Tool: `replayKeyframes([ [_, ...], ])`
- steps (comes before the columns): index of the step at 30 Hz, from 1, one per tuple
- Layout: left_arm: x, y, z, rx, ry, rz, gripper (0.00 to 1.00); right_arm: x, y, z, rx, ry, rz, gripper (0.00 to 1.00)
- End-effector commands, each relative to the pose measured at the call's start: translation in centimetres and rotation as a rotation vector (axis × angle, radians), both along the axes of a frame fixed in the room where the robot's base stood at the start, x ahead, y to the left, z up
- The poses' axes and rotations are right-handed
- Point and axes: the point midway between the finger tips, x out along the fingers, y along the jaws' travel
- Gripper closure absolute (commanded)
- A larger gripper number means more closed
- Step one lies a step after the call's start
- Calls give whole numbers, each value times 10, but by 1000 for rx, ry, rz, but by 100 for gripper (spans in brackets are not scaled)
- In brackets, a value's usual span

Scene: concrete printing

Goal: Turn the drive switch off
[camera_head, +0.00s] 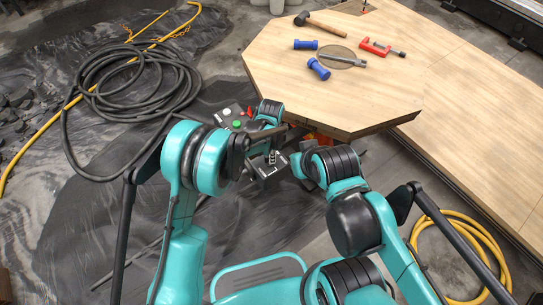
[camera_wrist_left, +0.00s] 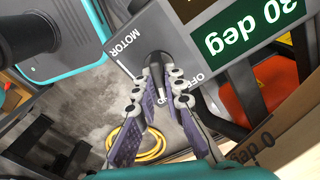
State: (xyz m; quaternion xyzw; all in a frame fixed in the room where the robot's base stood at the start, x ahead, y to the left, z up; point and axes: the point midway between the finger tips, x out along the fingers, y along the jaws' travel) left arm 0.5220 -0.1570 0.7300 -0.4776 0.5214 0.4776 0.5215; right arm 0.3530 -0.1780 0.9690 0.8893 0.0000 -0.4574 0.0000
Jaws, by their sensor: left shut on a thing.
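The drive switch (camera_wrist_left: 159,62) is a dark knob on a grey panel (camera_wrist_left: 146,32) with the words MOTOR and OFF, seen close in the left wrist view. My left gripper (camera_wrist_left: 163,76) has its fingers closed around the knob and hides part of it and some lettering. In the head view, my left arm reaches in from the left to the crowded spot below the table's near edge. My right arm ends close by there, and its fingers cannot be made out.
A green "30 deg" sign (camera_wrist_left: 255,28) adjoins the panel. A button box (camera_head: 229,125) stands near the wooden table (camera_head: 400,80), which holds a hammer (camera_head: 320,24), blue tools and a red clamp (camera_head: 376,47). Black hose (camera_head: 120,75) lies left; yellow hose (camera_head: 478,235) lies right.

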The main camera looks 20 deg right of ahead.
Motion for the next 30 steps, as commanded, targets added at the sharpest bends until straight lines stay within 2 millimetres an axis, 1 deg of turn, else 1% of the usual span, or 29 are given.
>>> replayKeyframes([
  [5, 0, 0, 0, 0, 0, 14, 100, 0, 0, 0, 0, 0, 0, 100],
  [11, 0, 0, 0, 0, 0, 87, 100, 0, 0, -1, 0, 0, 0, 100],
  [17, 1, 0, 0, 0, 0, 234, 100, 0, 0, -3, 0, 0, 0, 100],
  [30, 3, 1, 0, 0, 0, 648, 100, 0, 0, -7, 0, 0, 0, 100],
])
